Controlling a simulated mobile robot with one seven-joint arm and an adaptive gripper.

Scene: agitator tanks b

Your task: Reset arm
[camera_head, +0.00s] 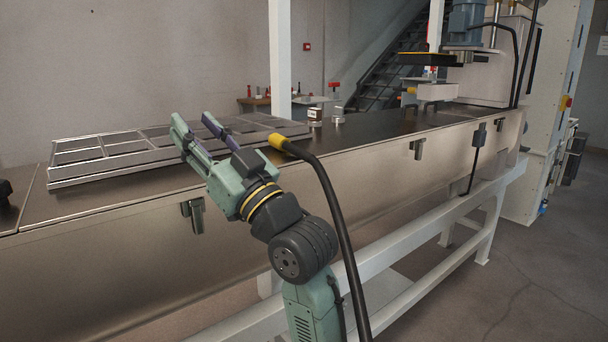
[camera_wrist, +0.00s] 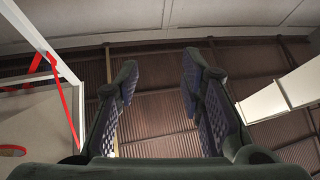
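My gripper (camera_head: 196,132) is raised in front of the long steel tank bench (camera_head: 300,165), tilted up and to the left in the head view. Its two fingers stand apart with nothing between them. In the wrist view my gripper (camera_wrist: 155,85) also shows open and empty, with textured pads facing each other.
A metal grid frame (camera_head: 110,152) lies on the bench top behind my gripper. Small metal fittings (camera_head: 315,116) stand further along. A motor unit (camera_head: 467,20) rises at the far right end. A white post (camera_head: 281,60) stands behind the bench.

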